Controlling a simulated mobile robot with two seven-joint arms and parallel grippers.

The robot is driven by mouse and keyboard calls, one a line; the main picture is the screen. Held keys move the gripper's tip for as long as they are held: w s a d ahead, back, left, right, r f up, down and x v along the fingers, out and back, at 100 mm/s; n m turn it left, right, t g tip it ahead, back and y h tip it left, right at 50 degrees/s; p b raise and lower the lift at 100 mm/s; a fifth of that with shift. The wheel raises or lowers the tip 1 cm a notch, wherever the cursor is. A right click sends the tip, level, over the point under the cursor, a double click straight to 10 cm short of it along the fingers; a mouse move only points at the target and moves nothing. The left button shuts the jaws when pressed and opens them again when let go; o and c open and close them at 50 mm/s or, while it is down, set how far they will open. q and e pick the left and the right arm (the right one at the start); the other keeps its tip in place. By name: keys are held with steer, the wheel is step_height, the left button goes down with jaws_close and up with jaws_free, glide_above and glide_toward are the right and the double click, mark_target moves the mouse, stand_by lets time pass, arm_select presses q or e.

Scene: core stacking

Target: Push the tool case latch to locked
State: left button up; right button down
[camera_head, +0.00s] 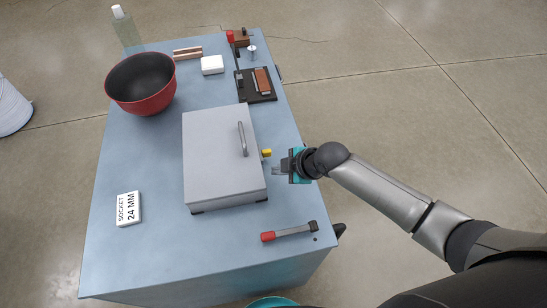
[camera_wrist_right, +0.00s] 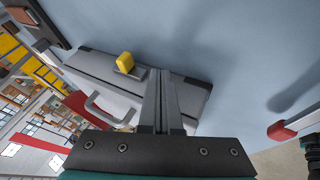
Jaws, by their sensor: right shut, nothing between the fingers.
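The tool case (camera_head: 213,160) is a closed grey box with a handle on its lid, on the blue table. Its yellow latch (camera_head: 266,153) sticks out from the case's right side. In the right wrist view the latch (camera_wrist_right: 125,62) stands on the case's side (camera_wrist_right: 95,70), just left of my fingers. My right gripper (camera_head: 276,170) is shut and empty, to the right of the case and slightly nearer the front than the latch. It appears apart from the latch. My left gripper is not in view.
A hammer-like tool with a red end (camera_head: 289,232) lies front right. A "SOCKET 24 MM" card (camera_head: 128,208) lies front left. A red bowl (camera_head: 142,84), a white box (camera_head: 212,65) and a black tray (camera_head: 261,97) stand farther back. The table's right edge passes under my right gripper.

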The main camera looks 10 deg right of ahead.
mark_target(265, 153)
steer(key=w, duration=0.3)
steer(key=shift+w+a+f, duration=0.1)
steer(key=shift+a+f, duration=0.1)
steer(key=shift+f, duration=0.15)
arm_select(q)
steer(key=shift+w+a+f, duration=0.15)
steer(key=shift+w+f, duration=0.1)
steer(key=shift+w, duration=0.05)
arm_select(e)
steer(key=shift+w, duration=0.65)
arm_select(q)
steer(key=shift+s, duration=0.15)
arm_select(e)
steer(key=shift+w, duration=0.1)
steer(key=w+b, duration=0.3)
steer(key=shift+w+f, duration=0.15)
steer(key=shift+w, duration=0.1)
steer(key=shift+w+b, duration=0.2)
steer(key=shift+b, duration=0.2)
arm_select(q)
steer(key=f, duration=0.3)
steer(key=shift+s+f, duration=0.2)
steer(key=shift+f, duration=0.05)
arm_select(e)
steer(key=shift+r, duration=0.2)
steer(key=shift+w, duration=0.15)
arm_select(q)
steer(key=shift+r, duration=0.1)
